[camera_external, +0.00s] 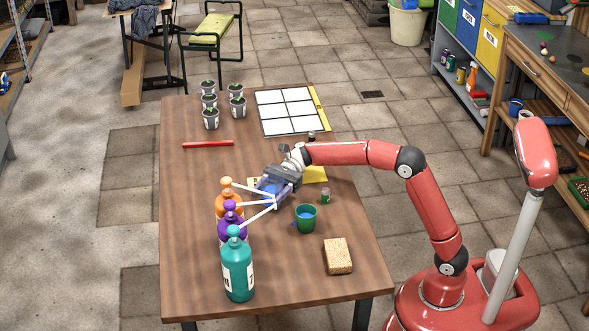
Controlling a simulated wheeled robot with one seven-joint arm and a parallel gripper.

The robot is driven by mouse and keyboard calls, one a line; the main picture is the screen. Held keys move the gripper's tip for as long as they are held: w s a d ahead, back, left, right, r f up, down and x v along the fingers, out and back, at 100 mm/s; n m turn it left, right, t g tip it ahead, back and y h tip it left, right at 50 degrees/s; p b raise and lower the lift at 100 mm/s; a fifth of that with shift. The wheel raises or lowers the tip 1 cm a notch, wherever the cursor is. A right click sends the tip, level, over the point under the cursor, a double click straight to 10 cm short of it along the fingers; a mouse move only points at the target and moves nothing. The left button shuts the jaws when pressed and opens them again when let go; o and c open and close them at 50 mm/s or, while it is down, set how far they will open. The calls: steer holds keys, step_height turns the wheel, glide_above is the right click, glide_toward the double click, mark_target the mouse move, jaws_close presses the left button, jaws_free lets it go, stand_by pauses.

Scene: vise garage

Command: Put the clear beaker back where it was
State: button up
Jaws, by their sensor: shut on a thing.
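My gripper (272,187) is low over the middle of the brown table, beside the pump bottles. It is shut on a small bluish, see-through vessel, which I take to be the clear beaker (268,192). The gripper hides much of it, and I cannot tell whether it touches the table. The long white spouts of the orange bottle (229,208), the purple bottle (232,229) and the teal bottle (238,268) reach toward it from the left.
A green cup (306,218) with blue inside and a small green jar (325,196) stand right of the gripper. A sponge (338,256) lies nearer the front. A red bar (208,144), several potted plants (211,118) and a white grid panel (290,110) are farther back. The table's left middle is clear.

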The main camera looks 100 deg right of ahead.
steer(key=shift+w+d+r+m, duration=0.15)
steer(key=shift+r+m, duration=0.05)
steer(key=shift+m, duration=0.2)
